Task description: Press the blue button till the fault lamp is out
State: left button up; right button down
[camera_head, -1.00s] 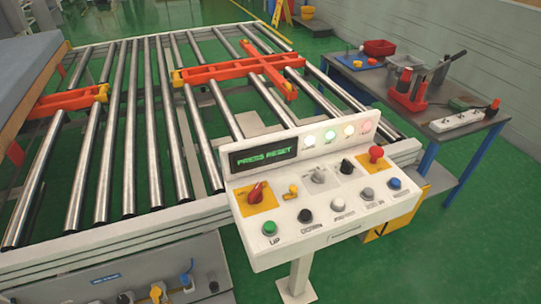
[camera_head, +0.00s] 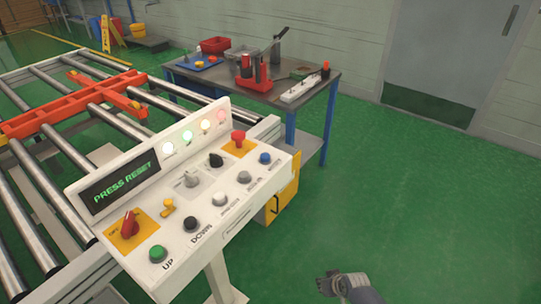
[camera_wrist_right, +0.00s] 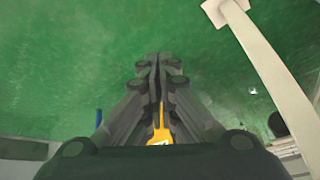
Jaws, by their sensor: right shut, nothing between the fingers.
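The blue button (camera_head: 265,158) is at the far right end of the lower button row on the white control panel (camera_head: 236,222). The lamps stand in a row above the panel; the rightmost one (camera_head: 221,115) glows pink-red, and the others glow white, green and yellowish. The display (camera_head: 124,184) reads "PRESS RESET". My right gripper (camera_head: 328,283) is low at the bottom of the head view, to the right of the panel and apart from it. In the right wrist view its fingers (camera_wrist_right: 157,62) are together with nothing between them. My left gripper is not in view.
A roller conveyor (camera_head: 62,140) lies left of the panel. A workbench (camera_head: 283,101) with a red tool and a power strip stands behind. Other panel controls include a red mushroom knob (camera_head: 238,137) and a green button (camera_head: 158,253). Green floor on the right is clear.

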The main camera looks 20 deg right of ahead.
jog(key=w+r+t+y+b, duration=0.1)
jog(key=w+r+t+b, duration=0.1)
jog(key=w+r, duration=0.95)
jog(key=w+r+n+t+y+b, duration=0.1)
jog(key=w+r, duration=0.2)
jog(key=r, duration=0.5)
jog(key=w+a+r+n+t+y+b, duration=0.1)
jog(key=w+r+y, duration=0.1)
jog(key=r, duration=0.7)
jog(key=w+a+r+n+t+y+b, duration=0.1)
jog(key=w+r+b, duration=0.1)
jog(key=w+r, duration=0.3)
notch_tip(320, 180, up, 4)
jog(key=shift+y, duration=0.3)
notch_tip(320, 180, up, 13)
jog(key=s+a+n+y+b, duration=0.1)
jog(key=s+a+n+y, duration=0.1)
jog(key=n, duration=0.1)
jog(key=shift+s+a+n+t+y, duration=0.3)
jog(key=shift+s+n+y, duration=0.1)
jog(key=shift+w+a+f, duration=0.1)
jog(key=shift+f, duration=0.05)
